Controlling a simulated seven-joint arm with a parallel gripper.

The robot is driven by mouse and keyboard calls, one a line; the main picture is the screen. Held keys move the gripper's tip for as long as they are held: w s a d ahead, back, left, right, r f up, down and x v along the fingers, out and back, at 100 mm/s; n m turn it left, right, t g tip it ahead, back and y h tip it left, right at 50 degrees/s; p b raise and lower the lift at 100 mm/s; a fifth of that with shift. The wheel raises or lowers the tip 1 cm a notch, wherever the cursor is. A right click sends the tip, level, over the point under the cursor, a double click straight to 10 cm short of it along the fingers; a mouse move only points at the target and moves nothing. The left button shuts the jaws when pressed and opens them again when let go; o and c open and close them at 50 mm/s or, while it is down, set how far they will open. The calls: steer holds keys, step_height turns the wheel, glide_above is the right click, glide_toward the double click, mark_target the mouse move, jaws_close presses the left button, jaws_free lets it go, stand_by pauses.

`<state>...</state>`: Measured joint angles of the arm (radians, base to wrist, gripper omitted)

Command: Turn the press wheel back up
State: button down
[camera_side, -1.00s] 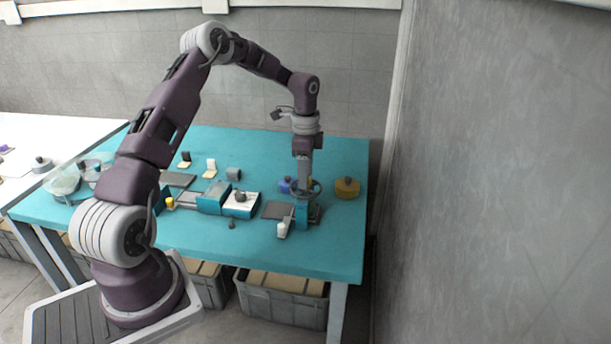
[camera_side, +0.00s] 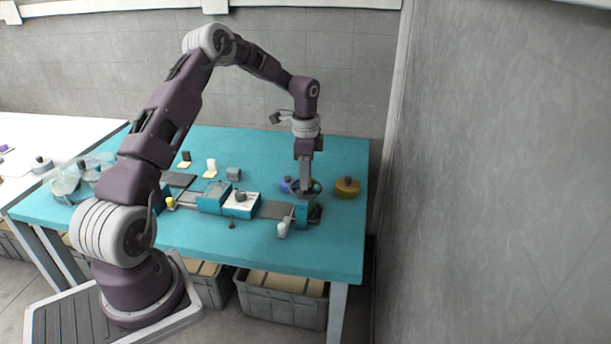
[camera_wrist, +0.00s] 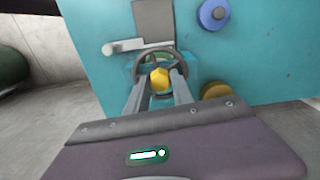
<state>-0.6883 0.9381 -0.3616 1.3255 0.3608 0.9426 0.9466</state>
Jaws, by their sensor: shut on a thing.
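The press stands at the right of the teal table, with a teal body (camera_side: 302,214) and a dark round press wheel (camera_side: 317,187) on top. In the wrist view the wheel's dark ring (camera_wrist: 149,57) lies around a yellow faceted hub (camera_wrist: 159,80). My gripper (camera_side: 305,186) points down onto the wheel, and in the wrist view its two fingers (camera_wrist: 159,76) stand on either side of the yellow hub, shut on it. The fingers hide part of the rim and the press below.
A grey plate (camera_side: 277,210) lies left of the press, with a white-knobbed part (camera_side: 282,230) at its front. A blue-purple disc (camera_wrist: 212,14) and an ochre disc (camera_side: 347,188) stand close by. A teal block with a white top (camera_side: 241,205) is farther left.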

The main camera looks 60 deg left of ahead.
steer(key=n, duration=0.3)
steer(key=shift+n, duration=0.4)
steer(key=shift+w+n, duration=0.1)
steer(key=shift+n, duration=1.9)
steer(key=c, duration=1.1)
jaws_free()
step_height(320, 180, up, 7)
steer(key=shift+r, duration=0.1)
